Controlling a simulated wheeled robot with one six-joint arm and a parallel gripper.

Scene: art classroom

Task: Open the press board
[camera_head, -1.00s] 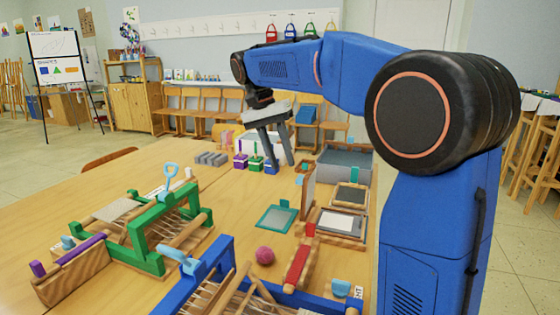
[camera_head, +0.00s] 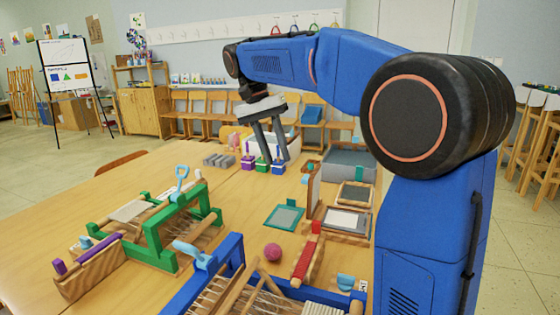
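My gripper (camera_head: 276,159) hangs behind and to the left of the upright board, fingers down. Its two grey fingers are apart and nothing shows between them. It appears not to touch the board.
A teal-framed screen (camera_head: 284,217) lies left of the board, with a pink ball (camera_head: 272,252) in front. A green loom (camera_head: 170,225) and blue loom (camera_head: 215,275) fill the near left. Small coloured pots (camera_head: 263,165) and a grey bin (camera_head: 346,162) stand behind.

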